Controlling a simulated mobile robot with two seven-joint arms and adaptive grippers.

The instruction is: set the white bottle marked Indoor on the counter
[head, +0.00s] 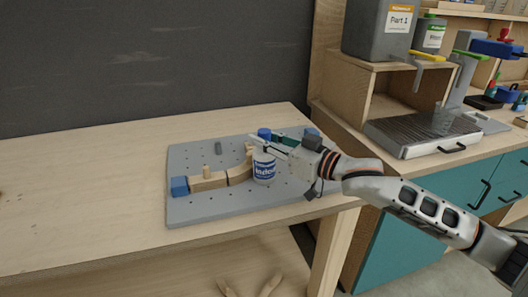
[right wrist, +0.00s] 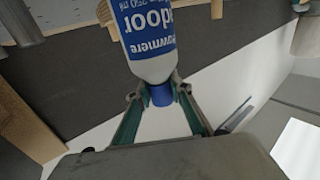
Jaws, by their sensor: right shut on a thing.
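The white bottle (head: 264,170) has a blue cap and a blue label reading "Indoor". It stands about upright over the grey pegboard (head: 190,212) in the head view. My right gripper (head: 264,139) comes in from the right and is shut on the bottle near its blue cap. In the right wrist view the bottle (right wrist: 153,68) appears upside down, its cap end between the fingertips (right wrist: 162,92). I cannot tell whether its base touches the board. The wooden counter (head: 489,146) with teal fronts stands at the right. My left gripper is not in view.
Wooden pieces (head: 208,182) and a blue block (head: 180,186) sit on the pegboard beside the bottle. The wooden table (head: 90,215) is bare to the left. A grey canister (head: 378,30), a green-capped bottle (head: 430,36) and a grey ridged tray (head: 425,134) crowd the right side.

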